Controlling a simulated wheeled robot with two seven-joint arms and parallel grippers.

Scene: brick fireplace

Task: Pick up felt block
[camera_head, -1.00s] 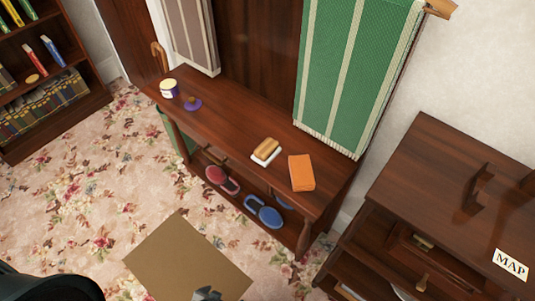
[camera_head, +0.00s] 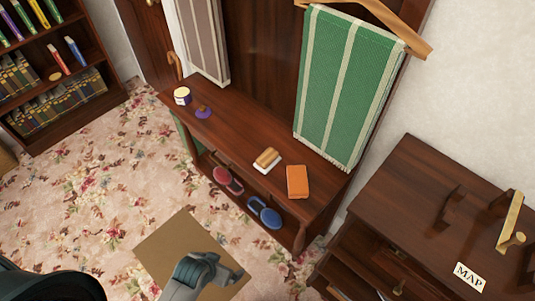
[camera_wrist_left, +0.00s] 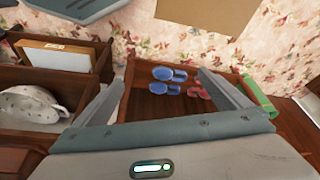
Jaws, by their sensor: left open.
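On the dark wooden bench lie a tan block on a white base (camera_head: 267,160) and, to its right, a plain orange block (camera_head: 298,181). I cannot tell for sure which one is the felt block; neither shows clearly in the left wrist view. My left gripper (camera_head: 236,277) is low in the head view, over the brown mat, in front of the bench and apart from both blocks. In the left wrist view its two fingers (camera_wrist_left: 160,84) are spread with nothing held between them. My right gripper is not in view.
Red slippers (camera_head: 228,181) and blue slippers (camera_head: 265,213) sit on the bench's lower shelf. A jar (camera_head: 182,96) and a purple object (camera_head: 203,112) stand at the bench's far end. A green striped towel (camera_head: 340,90) hangs behind. A dark cabinet (camera_head: 415,190) stands at right.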

